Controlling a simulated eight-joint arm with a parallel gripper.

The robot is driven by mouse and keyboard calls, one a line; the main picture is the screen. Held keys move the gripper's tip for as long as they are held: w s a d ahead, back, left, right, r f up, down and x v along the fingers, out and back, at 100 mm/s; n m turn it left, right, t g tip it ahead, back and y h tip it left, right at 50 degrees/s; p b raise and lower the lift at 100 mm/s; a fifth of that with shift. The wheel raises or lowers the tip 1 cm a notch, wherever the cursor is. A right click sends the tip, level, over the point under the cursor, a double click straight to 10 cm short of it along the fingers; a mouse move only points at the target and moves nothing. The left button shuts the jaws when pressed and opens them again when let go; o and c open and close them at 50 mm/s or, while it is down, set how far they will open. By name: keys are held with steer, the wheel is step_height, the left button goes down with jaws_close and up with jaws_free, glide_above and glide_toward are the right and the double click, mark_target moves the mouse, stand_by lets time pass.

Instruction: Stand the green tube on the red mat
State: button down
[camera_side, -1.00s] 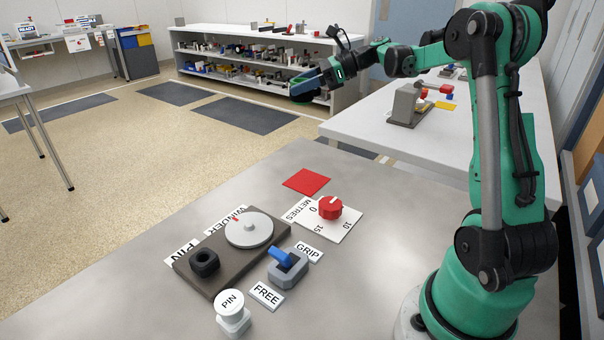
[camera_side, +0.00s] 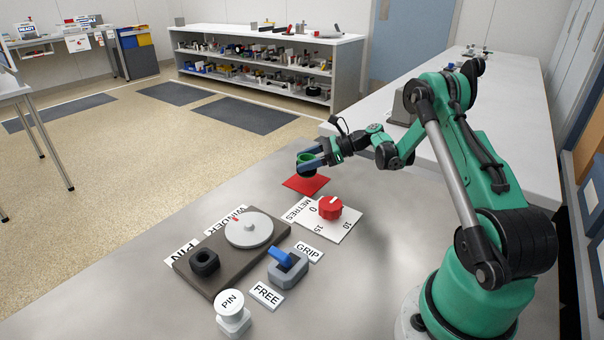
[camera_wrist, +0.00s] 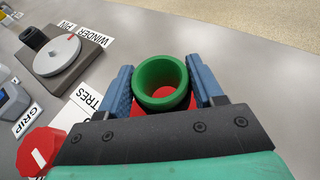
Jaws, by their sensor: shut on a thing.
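The green tube (camera_wrist: 161,83) is between the two blue fingers of my gripper (camera_wrist: 161,88) in the wrist view, open end facing the camera. In the side view my gripper (camera_side: 312,160) is shut on the tube (camera_side: 306,158), which looks upright. The red mat (camera_side: 306,184) lies flat on the grey table, just below the tube. Red of the mat also shows beside and through the tube in the wrist view (camera_wrist: 143,109). I cannot tell whether the tube's bottom touches the mat.
A red knob (camera_side: 330,207) on a white METRES card stands near the mat's front right. A winder board (camera_side: 222,267) with a grey disc, a blue-lever GRIP/FREE switch (camera_side: 288,263) and a white PIN button (camera_side: 232,312) are nearer the camera. The table left of the mat is clear.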

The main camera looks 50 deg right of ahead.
steer(key=shift+f, duration=1.05)
steer(key=shift+c, duration=0.6)
jaws_free()
steer(key=shift+f, duration=0.1)
